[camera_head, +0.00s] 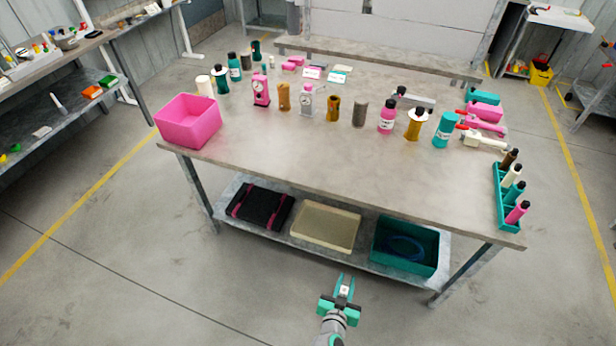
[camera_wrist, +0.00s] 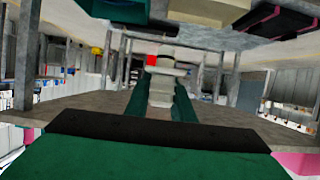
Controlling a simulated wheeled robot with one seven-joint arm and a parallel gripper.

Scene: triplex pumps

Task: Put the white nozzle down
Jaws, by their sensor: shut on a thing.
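My gripper (camera_head: 345,283) is in front of the workbench, near the floor side of its lower shelf in the head view. It is shut on the white nozzle (camera_head: 344,291), a small pale piece between the teal fingers. In the wrist view the nozzle (camera_wrist: 162,85) stands between the two fingers (camera_wrist: 160,103), its lower part partly hidden by them. The nozzle is clear of the bench and shelf in the head view.
The workbench (camera_head: 330,160) has a bare front strip. A pink bin (camera_head: 188,128) stands at its left, a teal rack (camera_head: 501,200) at its right, with several bottles and tools behind. The lower shelf holds a black case (camera_head: 260,207), a beige tray (camera_head: 325,228) and a teal bin (camera_head: 385,256).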

